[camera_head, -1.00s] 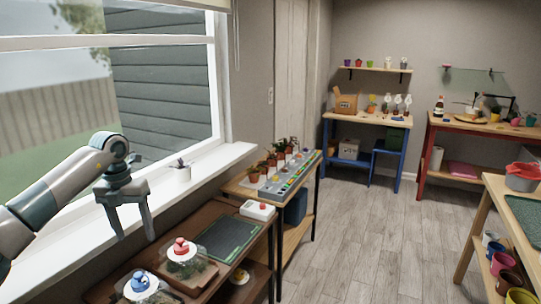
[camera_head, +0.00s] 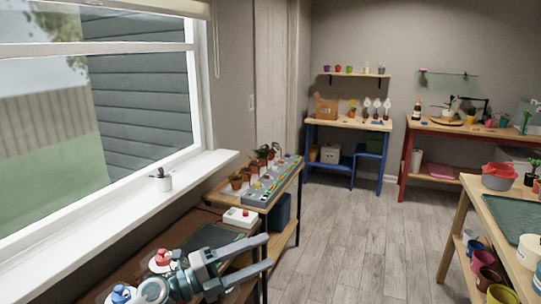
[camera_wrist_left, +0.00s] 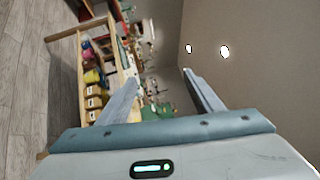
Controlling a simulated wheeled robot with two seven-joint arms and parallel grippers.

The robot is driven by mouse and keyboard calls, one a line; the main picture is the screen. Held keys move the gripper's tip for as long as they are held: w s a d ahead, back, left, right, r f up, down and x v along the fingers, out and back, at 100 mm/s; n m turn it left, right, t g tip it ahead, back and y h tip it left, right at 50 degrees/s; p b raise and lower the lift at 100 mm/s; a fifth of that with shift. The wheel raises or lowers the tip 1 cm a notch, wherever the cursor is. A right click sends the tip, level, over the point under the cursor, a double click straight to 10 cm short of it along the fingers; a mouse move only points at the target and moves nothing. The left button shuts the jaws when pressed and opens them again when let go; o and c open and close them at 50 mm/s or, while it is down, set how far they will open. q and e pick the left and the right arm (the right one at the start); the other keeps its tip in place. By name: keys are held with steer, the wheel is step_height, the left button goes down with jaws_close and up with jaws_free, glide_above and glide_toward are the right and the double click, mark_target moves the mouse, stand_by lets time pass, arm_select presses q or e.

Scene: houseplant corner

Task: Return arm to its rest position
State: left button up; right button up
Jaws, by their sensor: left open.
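My left gripper (camera_head: 267,253) is low in the head view, in front of the dark-topped bench by the window. Its two fingers point right and are spread apart with nothing between them. In the left wrist view my left gripper (camera_wrist_left: 161,82) also shows open and empty, with the room lying sideways behind it. My right gripper is in neither view.
Domes with a red knob (camera_head: 163,257) and a blue knob (camera_head: 122,294) are beside my left arm. A white box with a red button (camera_head: 240,217) and a plant bench (camera_head: 283,197) stand beyond. Open floor (camera_head: 340,240) lies to the right.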

arm_select(q)
steer(key=s+a+f+n+t+y, duration=0.45)
steer(key=a+f+n+y, duration=0.45)
steer(key=n, duration=0.4)
steer(key=s+a+f+n+t+y, duration=0.3)
steer(key=s+a+f+n+y, duration=0.2)
steer(key=a+f+n+y, duration=0.65)
steer(key=s+f+n+g+h, duration=0.15)
steer(key=s+f+g, duration=0.25)
steer(key=s, duration=0.6)
steer(key=s+d+f+n+g, duration=0.15)
steer(key=s+f+g, duration=0.3)
steer(key=s, duration=0.55)
steer(key=s+a+f+n+g+h, duration=0.1)
steer(key=s+f+n+g, duration=0.3)
steer(key=s, duration=0.6)
steer(key=w+d+f+m+t, duration=0.1)
steer(key=w+f, duration=0.1)
steer(key=f, duration=1)
steer(key=w+d+f, duration=0.2)
steer(key=f, duration=1)
steer(key=s+f, duration=0.4)
steer(key=f, duration=0.4)
steer(key=s+f+t+h, duration=0.1)
steer(key=s+f, duration=0.3)
steer(key=f, duration=0.4)
steer(key=shift+d+f+m, duration=0.25)
steer(key=shift+f+m, duration=0.05)
steer(key=shift+m, duration=0.05)
